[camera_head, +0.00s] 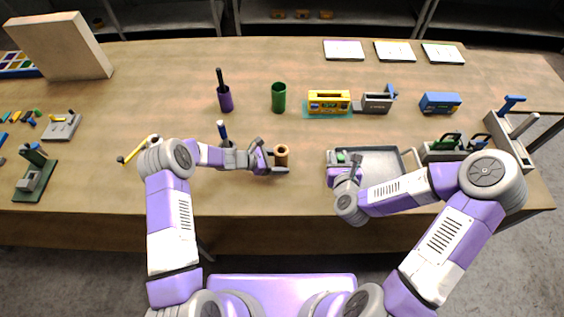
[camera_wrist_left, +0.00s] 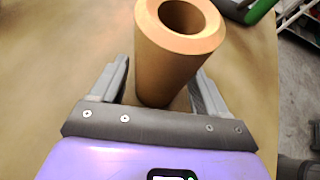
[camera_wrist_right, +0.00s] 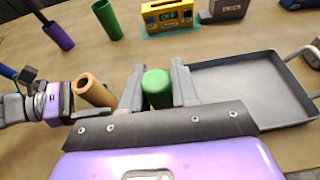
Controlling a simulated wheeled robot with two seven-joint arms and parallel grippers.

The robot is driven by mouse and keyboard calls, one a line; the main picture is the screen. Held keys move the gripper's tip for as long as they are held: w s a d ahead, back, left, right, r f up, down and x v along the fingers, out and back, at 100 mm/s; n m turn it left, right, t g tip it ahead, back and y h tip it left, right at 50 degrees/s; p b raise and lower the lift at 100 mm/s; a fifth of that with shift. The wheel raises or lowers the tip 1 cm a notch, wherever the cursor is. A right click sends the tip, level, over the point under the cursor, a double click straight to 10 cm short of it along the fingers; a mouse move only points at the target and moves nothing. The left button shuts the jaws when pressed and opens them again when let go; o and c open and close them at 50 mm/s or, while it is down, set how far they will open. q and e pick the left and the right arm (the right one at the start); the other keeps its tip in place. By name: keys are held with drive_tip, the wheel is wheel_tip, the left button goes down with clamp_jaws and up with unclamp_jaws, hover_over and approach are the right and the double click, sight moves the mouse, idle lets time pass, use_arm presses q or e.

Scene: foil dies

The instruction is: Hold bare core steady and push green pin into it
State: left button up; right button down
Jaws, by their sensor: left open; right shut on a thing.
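The bare core, a copper-brown hollow tube (camera_head: 281,150), stands upright on the table with its open bore facing up. It fills the middle of the left wrist view (camera_wrist_left: 176,55). My left gripper (camera_head: 279,163) is open, with one finger on each side of the core near its lower part. My right gripper (camera_head: 343,160) is shut on the green pin (camera_wrist_right: 156,88), whose rounded green end shows between its fingers. The pin is to the right of the core and apart from it, by the tray's left end.
A grey tray (camera_head: 382,151) lies right of the core. Behind stand a green cup (camera_head: 279,97), a purple cup (camera_head: 225,99) with a dark stick, a yellow device (camera_head: 329,100) and a blue box (camera_head: 440,102). The table between core and green cup is clear.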

use_arm(q)
drive_tip(key=c, duration=0.7)
